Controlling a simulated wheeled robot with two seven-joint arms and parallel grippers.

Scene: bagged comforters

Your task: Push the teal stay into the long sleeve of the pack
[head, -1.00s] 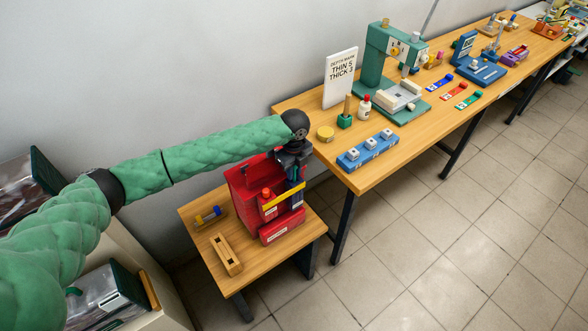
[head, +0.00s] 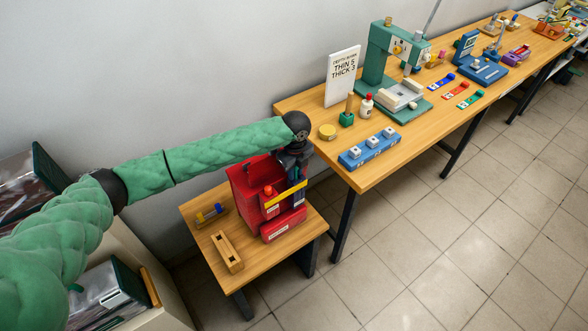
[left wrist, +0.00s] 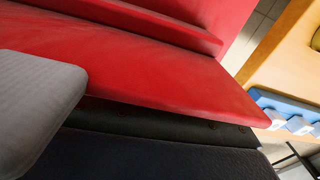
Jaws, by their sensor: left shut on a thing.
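The red pack (head: 256,180) stands on the small wooden table, with a yellow strap across its front. My left gripper (head: 294,172) comes down at the pack's upper right side and is shut. In the left wrist view the pack's red cloth (left wrist: 150,60) fills the upper part, close to a grey gripper pad (left wrist: 35,105). A dark greenish strip (left wrist: 160,121) runs below the red cloth and looks like the teal stay, in shadow. Its ends, and how far it sits in the sleeve, are hidden. My right gripper is not in view.
On the small table (head: 277,262), a slotted wooden block (head: 227,253) and a small rack with blue and yellow parts (head: 211,214) stand left of the pack. The long bench (head: 352,178) at right holds a blue block (head: 369,150), a sign (head: 342,76) and a green press (head: 374,60).

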